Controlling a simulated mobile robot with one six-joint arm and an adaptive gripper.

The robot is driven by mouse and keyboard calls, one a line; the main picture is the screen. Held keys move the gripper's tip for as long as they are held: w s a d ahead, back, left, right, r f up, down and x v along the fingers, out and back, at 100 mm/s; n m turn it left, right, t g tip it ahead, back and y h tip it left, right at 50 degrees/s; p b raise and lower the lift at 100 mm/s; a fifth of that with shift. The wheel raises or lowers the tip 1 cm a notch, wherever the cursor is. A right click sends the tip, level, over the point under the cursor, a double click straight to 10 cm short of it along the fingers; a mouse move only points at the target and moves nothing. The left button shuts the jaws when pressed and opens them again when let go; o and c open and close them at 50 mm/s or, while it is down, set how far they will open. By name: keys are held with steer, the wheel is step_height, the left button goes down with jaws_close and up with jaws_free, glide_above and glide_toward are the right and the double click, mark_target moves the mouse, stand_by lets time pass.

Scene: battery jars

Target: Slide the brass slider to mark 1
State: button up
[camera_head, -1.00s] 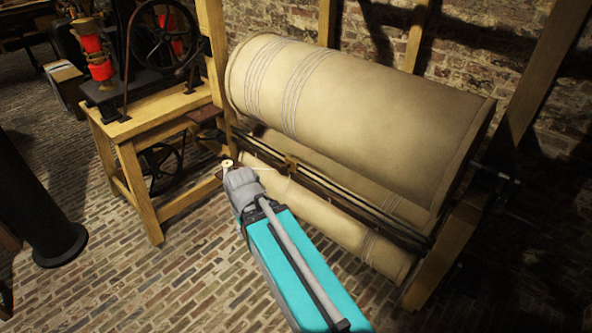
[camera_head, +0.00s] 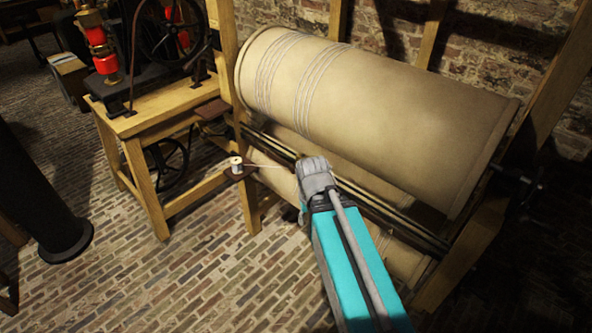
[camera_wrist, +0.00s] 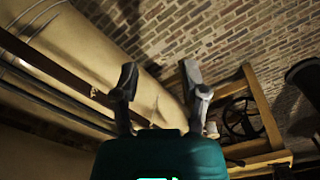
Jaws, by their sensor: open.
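The brass slider is not distinguishable; the part of the rail where it could sit is covered by my gripper. The dark rail (camera_head: 395,213) runs along the front of the large drum (camera_head: 400,110), and also shows in the wrist view (camera_wrist: 50,65). My gripper (camera_head: 313,163) is at the rail, covering part of it. No number marks are legible.
A thread spool (camera_head: 236,165) stands on a small bracket left of my gripper, its thread running toward the gripper. A wooden bench (camera_head: 150,118) with a flywheel (camera_head: 167,30) and red-wound coil stands at left. A dark column (camera_head: 45,200) stands on the open brick floor (camera_head: 190,270).

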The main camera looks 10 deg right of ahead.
steer(key=shift+d, duration=0.3)
steer(key=o, duration=0.3)
steer(key=shift+o, duration=0.2)
steer(key=shift+w+d+f+b, duration=0.1)
steer(key=shift+w+f+b, duration=0.2)
steer(key=shift+f+b, duration=0.2)
steer(key=w+f+m+t+h+b, duration=0.3)
steer(key=w+f+m+h+b, duration=0.2)
steer(key=w+f+h+b, duration=0.55)
steer(key=w+a+r+m+t+h+b, duration=0.4)
steer(key=w+a+t+b, duration=0.2)
steer(key=w+a+b, duration=0.4)
steer(key=a+b, duration=0.1)
steer(key=b, duration=0.3)
steer(key=shift+a+r+m+t+h, duration=0.15)
steer(key=shift+r+m+t+h, duration=0.15)
steer(key=shift+m+h, duration=0.1)
steer(key=shift+w, duration=0.1)
